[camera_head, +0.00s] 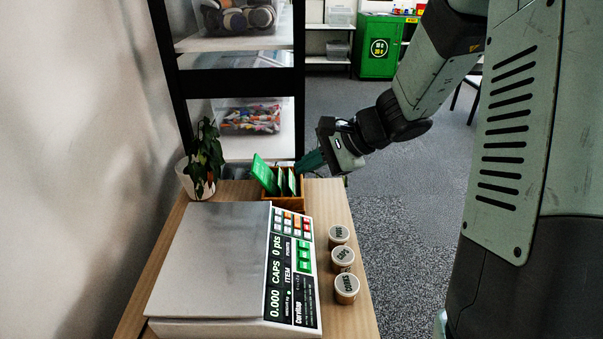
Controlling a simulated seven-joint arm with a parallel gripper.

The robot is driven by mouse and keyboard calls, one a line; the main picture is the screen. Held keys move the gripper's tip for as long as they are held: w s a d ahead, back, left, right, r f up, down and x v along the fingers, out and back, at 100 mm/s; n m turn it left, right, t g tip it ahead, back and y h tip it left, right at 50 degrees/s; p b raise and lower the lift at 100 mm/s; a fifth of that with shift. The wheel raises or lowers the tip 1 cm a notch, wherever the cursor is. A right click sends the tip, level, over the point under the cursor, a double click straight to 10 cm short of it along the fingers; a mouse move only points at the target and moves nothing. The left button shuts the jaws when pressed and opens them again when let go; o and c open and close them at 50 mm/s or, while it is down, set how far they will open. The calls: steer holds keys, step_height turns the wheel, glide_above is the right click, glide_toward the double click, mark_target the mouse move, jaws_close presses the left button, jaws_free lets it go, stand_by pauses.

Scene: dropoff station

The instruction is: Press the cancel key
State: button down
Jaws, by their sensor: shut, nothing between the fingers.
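A scale-like machine (219,245) with a broad grey plate stands on the wooden table. Its black and white panel (305,296) faces right and shows "0.000 CAPS 0 pts". A keypad (291,223) with small pale, orange and red keys is at the panel's far end, with larger green keys (304,256) beside it. The key labels are too small to read, so I cannot tell which is the cancel key. My gripper (308,162) is shut and empty, beyond the keypad near the table's far end, apart from the keys. Its fingertips are hard to make out.
A wooden box (297,201) with green cards stands between my gripper and the keypad. A potted plant (201,165) is at the far left. Three round lidded tubs (343,255) line the table's right edge. Black-framed shelves (239,85) stand behind; open floor lies right.

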mark_target(306, 228)
steer(key=w+d+f+m+t, duration=0.2)
steer(key=w+d+f+m, duration=0.1)
steer(key=f, duration=0.5)
steer(key=w+d+f+m+t, duration=0.2)
steer(key=w+f+m, duration=0.3)
steer(key=f, duration=0.3)
steer(key=shift+w+d+f+m+y, duration=0.2)
steer(key=shift+w+d+m+y, duration=0.15)
steer(key=shift+d+m, duration=0.35)
steer(key=shift+s+f, duration=0.1)
steer(key=shift+a+f, duration=0.6)
steer(key=shift+f, duration=0.7)
steer(key=shift+a+f, duration=0.6)
steer(key=shift+f, duration=0.75)
steer(key=shift+a+f, duration=0.6)
steer(key=shift+f, duration=0.7)
steer(key=shift+a+f, duration=0.15)
steer(key=shift+f, duration=0.2)
